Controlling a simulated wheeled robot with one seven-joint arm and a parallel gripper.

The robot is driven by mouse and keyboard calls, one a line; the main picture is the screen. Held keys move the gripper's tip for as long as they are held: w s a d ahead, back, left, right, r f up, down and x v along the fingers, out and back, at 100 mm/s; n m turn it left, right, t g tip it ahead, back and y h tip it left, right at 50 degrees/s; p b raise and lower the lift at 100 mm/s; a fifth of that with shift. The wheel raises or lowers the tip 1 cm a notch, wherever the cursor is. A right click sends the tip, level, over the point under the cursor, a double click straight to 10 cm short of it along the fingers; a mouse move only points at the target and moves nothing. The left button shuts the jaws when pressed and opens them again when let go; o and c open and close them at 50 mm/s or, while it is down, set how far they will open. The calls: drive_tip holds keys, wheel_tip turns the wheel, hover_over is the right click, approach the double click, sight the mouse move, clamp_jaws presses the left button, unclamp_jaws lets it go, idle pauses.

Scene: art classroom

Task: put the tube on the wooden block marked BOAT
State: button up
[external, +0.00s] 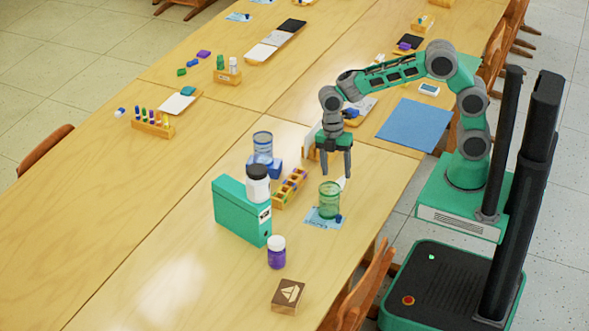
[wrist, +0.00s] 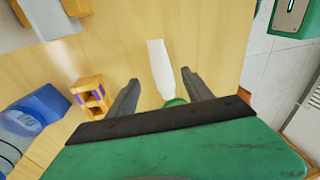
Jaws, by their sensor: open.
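A white tube (wrist: 160,62) lies on the table in the wrist view, between and beyond my two fingers, with a bit of green at its near end. In the external view the tube (external: 341,184) shows only as a small white piece beside the green glass, mostly hidden. My gripper (external: 337,173) is open and empty, pointing down above the tube. The wooden block (external: 288,296) with a pale sailboat picture sits at the table's near end, well away from my gripper.
A green glass (external: 329,199) stands on a blue sheet close to my gripper.

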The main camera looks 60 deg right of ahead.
sight(338, 182)
drive_tip(key=f, duration=0.3)
drive_tip(key=s+f, duration=0.1)
drive_tip(key=shift+a+f, duration=0.3)
drive_tip(key=shift+a, duration=0.1)
clamp_jaws()
